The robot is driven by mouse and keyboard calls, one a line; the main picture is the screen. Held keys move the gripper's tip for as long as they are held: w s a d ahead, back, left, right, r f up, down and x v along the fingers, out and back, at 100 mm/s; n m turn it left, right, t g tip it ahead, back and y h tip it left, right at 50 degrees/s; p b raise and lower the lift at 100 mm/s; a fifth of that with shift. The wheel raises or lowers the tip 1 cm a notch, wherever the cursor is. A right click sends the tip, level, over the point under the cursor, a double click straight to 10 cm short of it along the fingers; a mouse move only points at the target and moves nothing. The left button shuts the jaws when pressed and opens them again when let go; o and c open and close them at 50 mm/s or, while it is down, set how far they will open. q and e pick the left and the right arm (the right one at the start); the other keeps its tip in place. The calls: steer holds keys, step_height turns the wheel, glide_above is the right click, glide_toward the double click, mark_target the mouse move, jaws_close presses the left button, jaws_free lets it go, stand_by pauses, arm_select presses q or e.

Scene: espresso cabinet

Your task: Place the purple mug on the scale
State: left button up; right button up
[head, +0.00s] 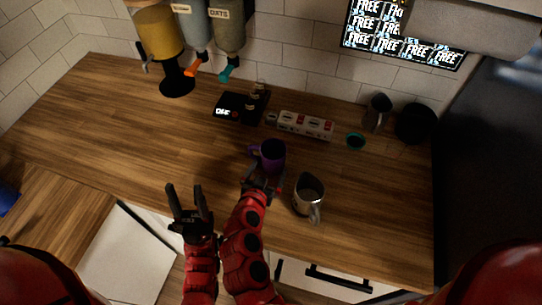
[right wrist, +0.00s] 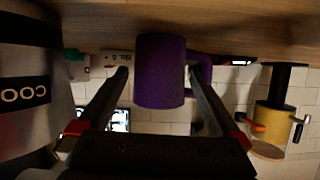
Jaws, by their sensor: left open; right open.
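The purple mug (head: 272,154) stands upright on the wooden counter, its handle toward the left in the head view. My right gripper (head: 262,182) is at the mug's near side, open. In the right wrist view, which is upside down, the mug (right wrist: 160,72) sits between the two spread fingers of the right gripper (right wrist: 158,85), with its handle at the right finger. The black scale (head: 232,112) with a lit display lies farther back and left of the mug. My left gripper (head: 188,190) is open and empty over the counter's front edge.
A steel pitcher (head: 308,196) stands close right of the mug. Small bottles (head: 257,92) are by the scale. The left counter is clear.

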mark_target(266, 156)
steer(key=shift+w+d+p, duration=0.15)
steer(key=shift+w+p, duration=0.15)
steer(key=p+x, duration=0.2)
steer(key=x, duration=0.1)
steer(key=shift+w+f, duration=0.15)
steer(key=shift+w, duration=0.25)
steer(key=shift+w+d+f, duration=0.1)
steer(key=shift+w+f, duration=0.15)
steer(key=shift+c, duration=0.2)
steer(key=c, duration=1.5)
steer(key=shift+r, duration=0.15)
